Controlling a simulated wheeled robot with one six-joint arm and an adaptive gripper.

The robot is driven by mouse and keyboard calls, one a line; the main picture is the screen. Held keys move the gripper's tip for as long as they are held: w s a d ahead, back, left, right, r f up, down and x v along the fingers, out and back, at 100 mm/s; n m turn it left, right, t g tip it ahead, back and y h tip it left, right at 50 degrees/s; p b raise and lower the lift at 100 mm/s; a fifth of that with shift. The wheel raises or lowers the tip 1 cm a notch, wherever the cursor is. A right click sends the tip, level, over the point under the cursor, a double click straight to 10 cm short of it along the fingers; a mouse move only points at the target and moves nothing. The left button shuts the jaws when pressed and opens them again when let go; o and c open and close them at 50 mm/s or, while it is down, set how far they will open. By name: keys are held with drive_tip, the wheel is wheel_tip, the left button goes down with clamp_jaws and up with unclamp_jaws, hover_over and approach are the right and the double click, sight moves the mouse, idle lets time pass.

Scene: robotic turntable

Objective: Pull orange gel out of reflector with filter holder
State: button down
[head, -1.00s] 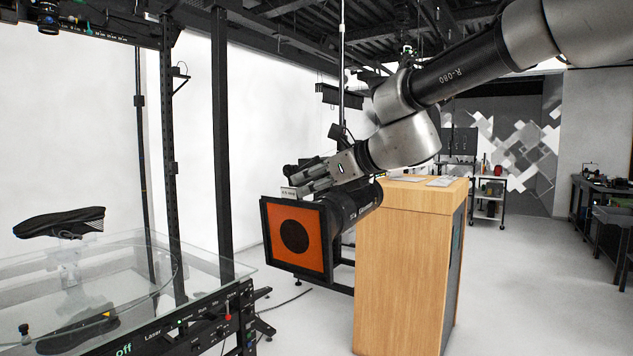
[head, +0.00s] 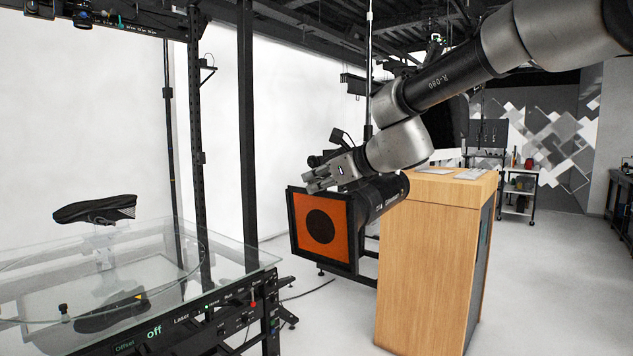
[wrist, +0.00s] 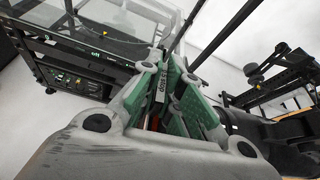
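The orange gel (head: 321,240) with a dark round centre sits in a square black filter holder (head: 293,225). The holder is on the front of a black cylindrical reflector (head: 383,198), facing left toward me. My gripper (head: 313,182) is just above the holder's top edge, its fingers pointing left. The fingers look parted in the head view. In the wrist view my gripper (wrist: 176,72) shows green pads with a narrow gap between them. Dark parts and a small red-orange patch show in that gap. Contact with the holder cannot be made out.
A glass turntable (head: 100,275) with a dark shoe (head: 97,210) above it stands at the left, with a black control panel and posts.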

wheel_tip(320, 180, up, 20)
drive_tip(key=s+a, duration=0.1)
drive_tip(key=shift+s+a, duration=0.15)
drive_tip(key=shift+s, duration=0.2)
idle(3.7)
